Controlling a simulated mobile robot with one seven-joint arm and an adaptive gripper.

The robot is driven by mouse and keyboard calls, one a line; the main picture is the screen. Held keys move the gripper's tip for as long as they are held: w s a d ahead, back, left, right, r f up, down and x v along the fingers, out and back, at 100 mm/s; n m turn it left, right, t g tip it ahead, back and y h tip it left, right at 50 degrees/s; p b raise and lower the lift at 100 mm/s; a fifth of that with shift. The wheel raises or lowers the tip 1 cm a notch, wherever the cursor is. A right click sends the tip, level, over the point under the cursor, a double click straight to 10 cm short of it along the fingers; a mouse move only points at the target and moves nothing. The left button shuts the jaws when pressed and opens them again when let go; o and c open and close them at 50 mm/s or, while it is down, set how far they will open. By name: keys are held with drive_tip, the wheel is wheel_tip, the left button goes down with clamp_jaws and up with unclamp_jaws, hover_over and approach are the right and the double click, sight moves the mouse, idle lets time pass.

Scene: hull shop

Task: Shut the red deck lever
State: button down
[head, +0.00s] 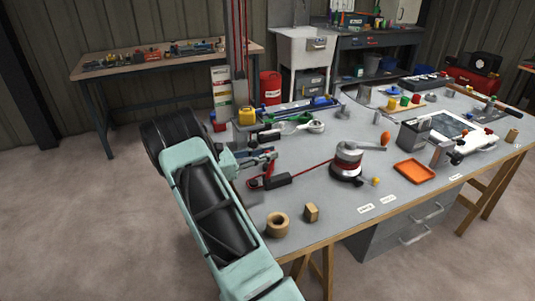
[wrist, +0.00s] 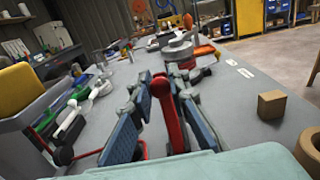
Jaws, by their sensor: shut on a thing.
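The red deck lever (wrist: 166,108) stands upright between the two fingers of my gripper (wrist: 158,92) in the wrist view. The fingers are closed around it, one on each side. In the head view my gripper (head: 262,158) reaches in from the left above the table. The red lever (head: 268,172) shows there in part under the fingers, beside a black block (head: 279,181). A red line runs from this fitting toward the winch. The lever's lower end is partly hidden by the fingers.
The winch (head: 347,160) with its orange-knobbed handle stands to the right. A cardboard-coloured roll (head: 277,223) and a small wooden block (head: 311,212) lie near the front edge. A yellow container (head: 247,116) is behind. An orange tray (head: 414,171) lies farther right.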

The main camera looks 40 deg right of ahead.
drive_tip(key=shift+r, duration=0.1)
drive_tip(key=shift+s+d+r+y+p, duration=0.1)
drive_tip(key=shift+d+r+y+p, duration=0.05)
drive_tip(key=shift+d+y+p, duration=0.35)
drive_tip(key=shift+s+d+y+p, duration=0.25)
drive_tip(key=shift+d+y+p, duration=0.65)
drive_tip(key=shift+p, duration=0.35)
drive_tip(key=d+y+p, duration=0.1)
drive_tip(key=p, duration=0.1)
drive_tip(key=d+f+t+y+p, duration=0.1)
drive_tip(key=y, duration=0.1)
drive_tip(key=s+d+f+y+p, duration=0.1)
drive_tip(key=d+y+p, duration=0.1)
drive_tip(key=shift+f+t+p, duration=0.2)
drive_tip(key=shift+t+p, duration=0.1)
drive_tip(key=shift+p, duration=0.05)
drive_tip(key=f+y, duration=0.1)
drive_tip(key=d+f+y+p, duration=0.1)
drive_tip(key=d+f+t+y+p, duration=0.1)
drive_tip(key=y, duration=0.1)
drive_tip(key=shift+s+f, duration=0.15)
drive_tip(key=shift+f, duration=0.2)
drive_tip(key=shift+x, duration=1.15)
drive_tip(key=shift+s+a+f, duration=0.1)
drive_tip(key=shift+a+f, duration=0.05)
drive_tip(key=shift+f, duration=0.05)
